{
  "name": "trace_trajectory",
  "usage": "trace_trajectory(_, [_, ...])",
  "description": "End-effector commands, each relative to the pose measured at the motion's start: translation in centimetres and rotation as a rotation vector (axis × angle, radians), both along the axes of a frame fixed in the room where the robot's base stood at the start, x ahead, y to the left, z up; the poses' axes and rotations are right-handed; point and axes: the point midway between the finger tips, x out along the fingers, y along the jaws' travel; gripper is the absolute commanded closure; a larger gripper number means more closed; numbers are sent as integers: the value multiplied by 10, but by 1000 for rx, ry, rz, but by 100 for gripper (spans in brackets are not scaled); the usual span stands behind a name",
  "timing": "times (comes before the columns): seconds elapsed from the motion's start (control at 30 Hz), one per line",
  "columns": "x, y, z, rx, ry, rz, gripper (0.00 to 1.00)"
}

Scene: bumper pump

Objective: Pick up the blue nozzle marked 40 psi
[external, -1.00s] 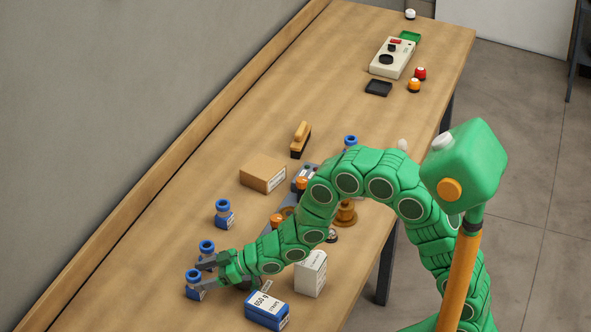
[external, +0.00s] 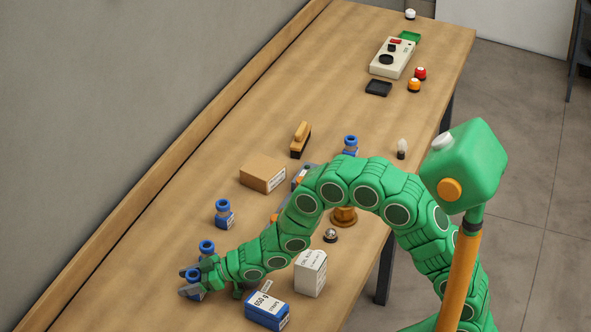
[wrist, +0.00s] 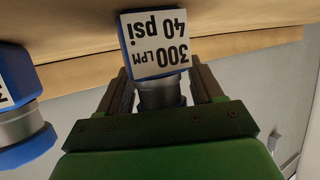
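The blue nozzle (wrist: 158,42) marked "300 LPM 40 psi" is straight ahead in the wrist view, its label upside down and its grey neck between my fingers. In the external view this nozzle (external: 193,273) stands at the near left of the bench, partly hidden by my fingers. My gripper (external: 187,281) is open around it, one finger on each side; the wrist view shows gaps between the fingers and the neck. A second blue nozzle (external: 207,247) stands close behind; a neighbouring nozzle (wrist: 20,125) shows at the left of the wrist view, its label mostly cut off.
Another blue nozzle (external: 223,213) stands farther back, and one more (external: 350,144) beyond my arm. A blue-and-white box (external: 267,310) and a white box (external: 311,272) stand right of my gripper. A cardboard box (external: 263,174) sits mid-bench. The bench's left strip is clear.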

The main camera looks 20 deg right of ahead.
Motion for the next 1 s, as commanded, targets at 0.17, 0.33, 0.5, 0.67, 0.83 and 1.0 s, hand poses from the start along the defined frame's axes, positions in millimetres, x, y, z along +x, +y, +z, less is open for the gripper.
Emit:
trace_trajectory(0.17, [0, 0, 0, -1, 0, 0, 62])
trace_trajectory(0.33, [0, -1, -1, -2, 1, 0, 88])
trace_trajectory(0.5, [0, -1, -1, -3, 2, 0, 89])
trace_trajectory(0.67, [0, -1, 1, -3, 2, 0, 89])
trace_trajectory(0.83, [0, 0, 17, -1, -1, -1, 89])
trace_trajectory(1.0, [-4, -6, 39, -1, 0, 0, 89])
